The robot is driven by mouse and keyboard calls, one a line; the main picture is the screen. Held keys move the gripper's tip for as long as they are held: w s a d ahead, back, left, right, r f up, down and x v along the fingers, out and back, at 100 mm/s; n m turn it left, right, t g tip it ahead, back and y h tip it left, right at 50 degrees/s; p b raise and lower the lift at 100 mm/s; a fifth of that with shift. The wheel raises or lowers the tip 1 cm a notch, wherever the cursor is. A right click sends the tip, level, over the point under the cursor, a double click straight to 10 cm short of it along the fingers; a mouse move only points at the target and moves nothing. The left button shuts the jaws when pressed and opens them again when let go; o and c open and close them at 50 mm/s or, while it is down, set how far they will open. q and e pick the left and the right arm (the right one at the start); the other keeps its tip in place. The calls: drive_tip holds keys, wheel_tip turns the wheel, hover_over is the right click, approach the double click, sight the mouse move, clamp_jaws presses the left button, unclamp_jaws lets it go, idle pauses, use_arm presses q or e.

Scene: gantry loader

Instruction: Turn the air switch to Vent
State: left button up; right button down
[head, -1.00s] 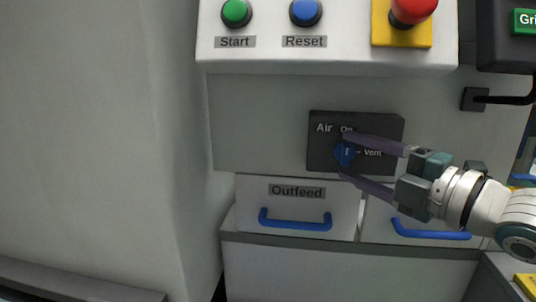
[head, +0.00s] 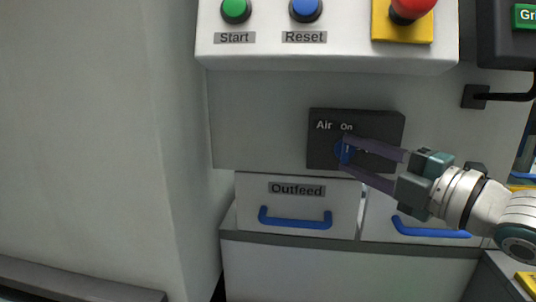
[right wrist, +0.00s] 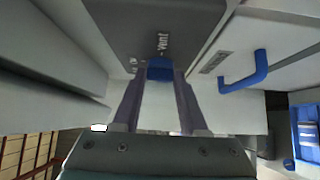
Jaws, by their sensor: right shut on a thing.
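The air switch is a blue knob (head: 344,152) on a dark panel (head: 322,153) marked Air, with On above the knob. The Vent label is covered by my finger in the head view but shows in the right wrist view, on the panel (right wrist: 150,20) beyond the knob (right wrist: 160,69). The knob's white mark appears to point up toward On. My right gripper (head: 346,151) is shut on the knob, one finger on each side of it. My left gripper is out of view.
Above the panel is a white console with a green Start button (head: 236,10), a blue Reset button (head: 305,11) and a red button (head: 410,9) on yellow. Below is the Outfeed drawer (head: 250,195) with a blue handle (head: 295,222). Another blue handle (head: 430,232) lies below my right gripper.

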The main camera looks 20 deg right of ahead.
drive_tip(key=m+t+h+b, duration=0.2)
drive_tip(key=m+b, duration=0.3)
drive_tip(key=f+m+t+h+b, duration=0.1)
drive_tip(key=m+t+h+b, duration=0.2)
drive_tip(key=m+b, duration=0.1)
drive_tip(key=a+f+m+t+h+b, duration=0.1)
drive_tip(key=m+t+h+b, duration=0.1)
drive_tip(key=m+b, duration=0.3)
drive_tip(key=shift+w+m+t+h+b, duration=0.3)
drive_tip(key=shift+m+t+h+b, duration=0.1)
drive_tip(key=shift+m+h, duration=0.4)
drive_tip(key=m+g+h+b, duration=0.1)
drive_tip(key=m+h+b, duration=0.1)
drive_tip(key=m+h, duration=0.4)
drive_tip(key=shift+w+a+m, duration=0.1)
drive_tip(key=shift+m, duration=0.3)
drive_tip(key=shift+a+r+m+g+h+b, duration=0.1)
drive_tip(key=shift+m+g+h+b, duration=0.6)
drive_tip(key=shift+m+h, duration=1.2)
drive_tip(key=shift+m, duration=0.5)
drive_tip(key=shift+c, duration=2.2)
unclamp_jaws()
drive_tip(key=shift+r, duration=0.1)
